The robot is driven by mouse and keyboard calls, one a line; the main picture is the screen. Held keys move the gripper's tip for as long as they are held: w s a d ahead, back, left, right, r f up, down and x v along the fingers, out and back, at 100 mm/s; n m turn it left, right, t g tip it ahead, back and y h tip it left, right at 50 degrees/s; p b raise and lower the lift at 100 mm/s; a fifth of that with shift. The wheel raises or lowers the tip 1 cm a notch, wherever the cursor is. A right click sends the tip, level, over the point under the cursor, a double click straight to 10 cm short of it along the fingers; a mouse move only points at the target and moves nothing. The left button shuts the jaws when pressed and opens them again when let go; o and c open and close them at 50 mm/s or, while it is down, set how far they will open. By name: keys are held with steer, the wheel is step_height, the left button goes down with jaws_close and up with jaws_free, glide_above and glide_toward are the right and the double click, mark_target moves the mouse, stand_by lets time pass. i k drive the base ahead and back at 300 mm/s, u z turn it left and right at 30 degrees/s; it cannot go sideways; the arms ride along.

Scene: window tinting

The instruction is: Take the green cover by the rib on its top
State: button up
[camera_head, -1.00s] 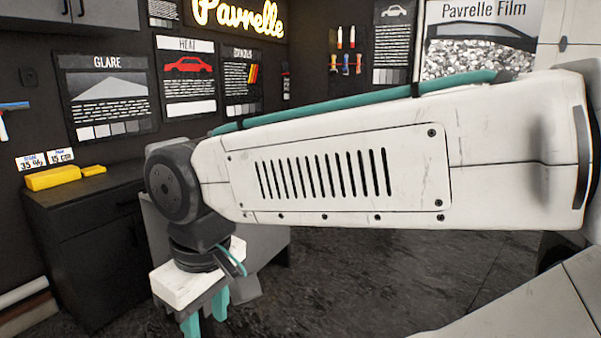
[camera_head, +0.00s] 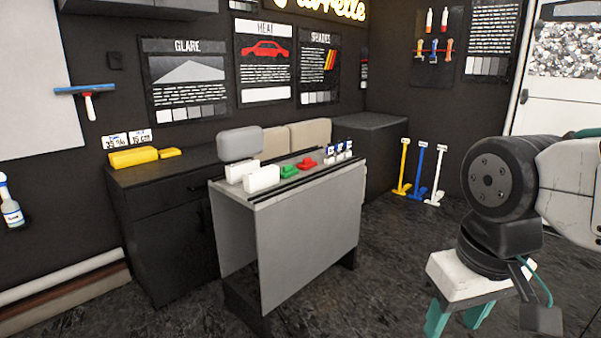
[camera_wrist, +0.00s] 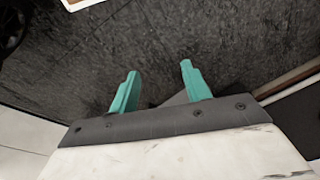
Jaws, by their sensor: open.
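The green cover (camera_head: 289,171) sits on top of the grey stand (camera_head: 300,222), in front of its back edge and left of a similar red piece (camera_head: 306,163). It is small in the head view, and its top rib is too small to make out clearly. My gripper (camera_head: 455,318) hangs at the lower right of the head view, well to the right of the stand. The green cover is not in the wrist view.
White blocks (camera_head: 262,179) stand left of the green cover, and small blue-and-white bottles (camera_head: 339,150) stand to its right. A grey rounded pad (camera_head: 240,143) rises behind the blocks. Open floor lies between stand and gripper.

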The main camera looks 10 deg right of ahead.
mark_target(287, 172)
steer(key=u, duration=0.6)
steer(key=i, duration=1.1)
steer(key=u, duration=0.3)
steer(key=i, duration=0.95)
steer(key=z, duration=0.85)
steer(key=i, duration=1)
steer(key=z, duration=0.2)
